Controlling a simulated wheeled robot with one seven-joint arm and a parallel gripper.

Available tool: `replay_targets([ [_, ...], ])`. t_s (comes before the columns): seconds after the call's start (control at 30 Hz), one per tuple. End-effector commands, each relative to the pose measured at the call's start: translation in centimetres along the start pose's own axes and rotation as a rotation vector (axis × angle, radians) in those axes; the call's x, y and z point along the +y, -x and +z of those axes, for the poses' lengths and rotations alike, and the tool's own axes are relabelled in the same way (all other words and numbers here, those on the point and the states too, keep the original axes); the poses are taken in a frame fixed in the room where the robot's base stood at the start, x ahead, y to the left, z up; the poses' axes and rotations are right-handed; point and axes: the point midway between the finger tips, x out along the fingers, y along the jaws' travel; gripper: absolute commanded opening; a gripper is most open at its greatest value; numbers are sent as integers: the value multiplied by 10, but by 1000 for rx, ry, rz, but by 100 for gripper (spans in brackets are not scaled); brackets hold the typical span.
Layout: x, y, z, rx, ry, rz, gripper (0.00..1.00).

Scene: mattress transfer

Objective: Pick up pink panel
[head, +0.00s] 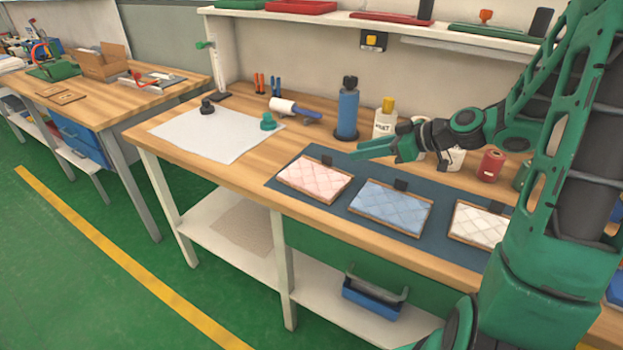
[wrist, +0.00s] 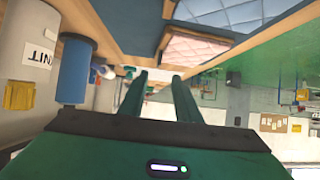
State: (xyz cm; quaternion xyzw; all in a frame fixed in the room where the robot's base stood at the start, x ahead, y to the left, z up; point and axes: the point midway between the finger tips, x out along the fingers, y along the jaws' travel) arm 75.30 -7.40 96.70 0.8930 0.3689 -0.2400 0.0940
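The pink panel (head: 315,179) is a quilted pad with a brown edge. It lies flat at the left end of a dark mat (head: 281,184) on the workbench, with a small black tab at its back edge. It also shows in the wrist view (wrist: 194,50), upside down at the top. A blue panel (head: 391,207) and a white panel (head: 480,227) lie to its right. My gripper (head: 354,154) is above the mat, to the right of and behind the pink panel, apart from it. In the wrist view its two fingers (wrist: 156,98) are apart with nothing between them.
A white sheet (head: 215,135) with a black and a green knob lies on the left of the bench. A blue bottle (head: 347,112), a yellow-capped bottle (head: 385,122) and a red can (head: 490,166) stand behind the mat. A shelf (head: 375,22) overhangs the back.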

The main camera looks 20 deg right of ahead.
Motion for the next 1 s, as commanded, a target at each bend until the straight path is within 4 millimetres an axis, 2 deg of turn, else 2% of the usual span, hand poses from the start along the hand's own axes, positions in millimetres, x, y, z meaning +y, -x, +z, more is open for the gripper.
replay_targets([
  [0.13,2,-12,-4,24,10,-2,30],
  [0.4,1,-50,-5,22,10,-3,30],
  [0.67,1,-63,-6,22,10,-1,30],
  [1.0,2,-106,-7,21,11,-3,30],
])
